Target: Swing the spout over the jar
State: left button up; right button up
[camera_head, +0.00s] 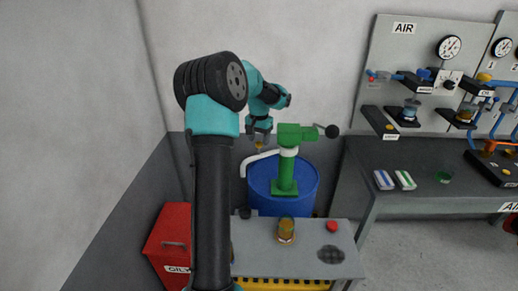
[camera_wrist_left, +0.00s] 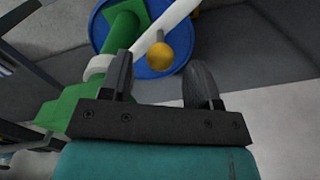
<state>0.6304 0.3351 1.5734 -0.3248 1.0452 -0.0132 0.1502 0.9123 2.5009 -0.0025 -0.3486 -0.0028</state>
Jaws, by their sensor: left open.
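The white spout (camera_head: 262,156) runs left from the collar of a green hand pump (camera_head: 286,165) on a blue drum (camera_head: 312,185), and its end bends down at the left. In the left wrist view the spout (camera_wrist_left: 172,25) crosses the top, with a yellow knob (camera_wrist_left: 163,54) by it. My left gripper (camera_head: 259,141) is above the spout at the knob. In the wrist view my open left gripper (camera_wrist_left: 163,80) has a finger on each side of the knob, with gaps visible. The amber jar (camera_head: 286,231) stands on the grey bench in front of the drum. My right gripper is out of view.
The bench (camera_head: 309,264) also holds a red button (camera_head: 332,226) and a dark round grate (camera_head: 331,254). A red bin (camera_head: 168,237) stands at left. The pump's black-knobbed handle (camera_head: 331,131) points right. A gauge panel and workbench (camera_head: 420,157) fill the right.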

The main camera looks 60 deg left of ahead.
aim_at(259, 148)
pick_arm(q)
notch_tip(259, 148, down, 5)
jog(key=shift+r, duration=0.1)
dwell(0.3)
grip_shut()
dwell(0.4)
